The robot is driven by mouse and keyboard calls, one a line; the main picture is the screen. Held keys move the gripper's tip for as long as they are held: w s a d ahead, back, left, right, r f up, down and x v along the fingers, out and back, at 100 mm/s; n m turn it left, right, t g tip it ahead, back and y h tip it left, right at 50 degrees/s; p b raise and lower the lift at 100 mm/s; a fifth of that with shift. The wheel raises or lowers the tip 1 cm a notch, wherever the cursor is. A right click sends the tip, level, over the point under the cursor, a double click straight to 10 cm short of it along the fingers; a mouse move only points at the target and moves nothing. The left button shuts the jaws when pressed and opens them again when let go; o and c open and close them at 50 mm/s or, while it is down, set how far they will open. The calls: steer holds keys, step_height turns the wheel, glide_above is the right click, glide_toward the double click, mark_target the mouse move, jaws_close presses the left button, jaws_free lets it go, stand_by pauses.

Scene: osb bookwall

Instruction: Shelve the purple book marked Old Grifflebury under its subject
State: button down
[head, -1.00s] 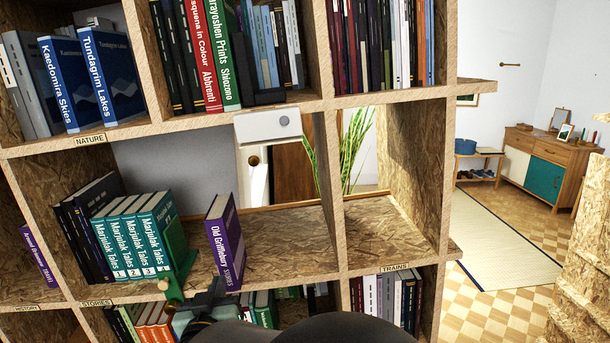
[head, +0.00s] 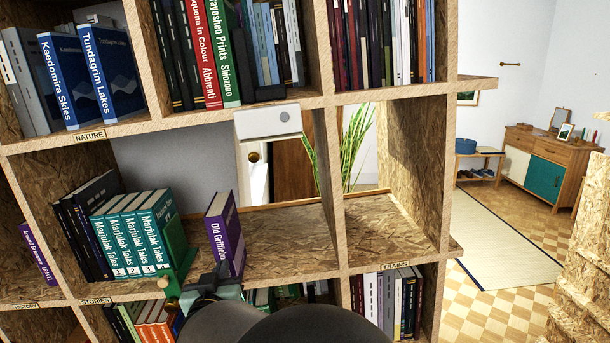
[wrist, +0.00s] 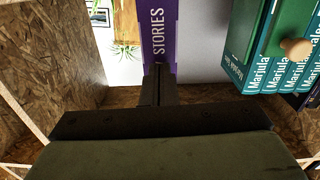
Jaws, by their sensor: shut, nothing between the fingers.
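The lower spine is partly hidden in the head view. My gripper (head: 216,277) is shut and empty, low in front of the spine.
Teal Marjulak Tales volumes (head: 130,235) and dark books (head: 84,235) stand left of the bookend, whose wooden knob (head: 172,305) juts forward. The shelf board (head: 285,245) right of the purple book is bare up to the upright divider (head: 328,190).

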mark_target(226, 256)
steer(key=shift+w+a, duration=0.15)
steer(key=shift+w, duration=2.5)
steer(key=s, duration=0.8)
steer(key=shift+d, duration=0.2)
steer(key=s+d+f+g+y, duration=0.1)
steer(key=s+d+f+g, duration=0.2)
steer(key=d, duration=0.4)
steer(key=d+f+g+y, duration=0.2)
steer(key=d+f+g, duration=0.1)
steer(key=d+g, duration=0.4)
steer(key=s+d+f+m+g+h, duration=0.1)
steer(key=s+d+f+g+h, duration=0.1)
steer(key=s+d, duration=0.7)
steer(key=s+d+f+m+g+h, duration=0.1)
steer(key=s+d+f+g+h, duration=0.1)
steer(key=s+d+g, duration=0.3)
steer(key=s+d, duration=0.4)
steer(key=s, duration=0.3)
steer(key=shift+s+f+m, duration=0.2)
steer(key=shift+f+m, duration=0.05)
steer(key=shift+m, duration=0.05)
